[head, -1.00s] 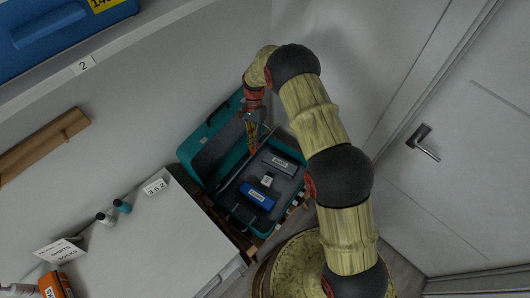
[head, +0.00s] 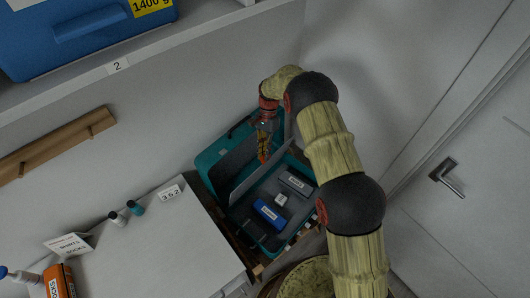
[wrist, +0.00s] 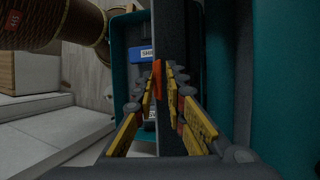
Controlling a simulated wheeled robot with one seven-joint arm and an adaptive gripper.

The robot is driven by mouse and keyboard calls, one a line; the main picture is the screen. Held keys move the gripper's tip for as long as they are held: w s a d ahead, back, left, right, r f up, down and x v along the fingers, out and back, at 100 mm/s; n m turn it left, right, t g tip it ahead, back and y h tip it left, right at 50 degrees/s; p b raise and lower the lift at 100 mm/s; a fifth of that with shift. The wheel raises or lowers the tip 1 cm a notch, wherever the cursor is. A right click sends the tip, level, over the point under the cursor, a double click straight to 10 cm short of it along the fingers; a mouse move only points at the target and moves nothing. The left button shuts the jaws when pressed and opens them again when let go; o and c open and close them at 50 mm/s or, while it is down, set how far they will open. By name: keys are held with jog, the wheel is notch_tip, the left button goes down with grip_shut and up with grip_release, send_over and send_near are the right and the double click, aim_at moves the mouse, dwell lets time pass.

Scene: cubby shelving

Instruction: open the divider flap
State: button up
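In the wrist view the flap (wrist: 170,35) is seen nearly edge-on, running between my fingers. My gripper (head: 263,158) is at the flap's upper edge, pointing down. In the wrist view its yellow fingers (wrist: 162,80) close in on both sides of the flap. The exact contact is partly hidden.
The packed half holds a blue box (head: 268,213), a grey box (head: 296,183) and a small white item (head: 281,200). The white cabinet top (head: 150,245) bears small bottles and signs at left. A wall and a door (head: 480,220) stand at right.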

jog(key=shift+w+r, duration=0.1)
dwell(0.3)
jog(key=a+v, duration=0.1)
jog(key=v, duration=1)
jog(key=shift+w+d+r, duration=0.15)
jog(key=shift+d+r, duration=0.2)
jog(key=shift+d, duration=0.15)
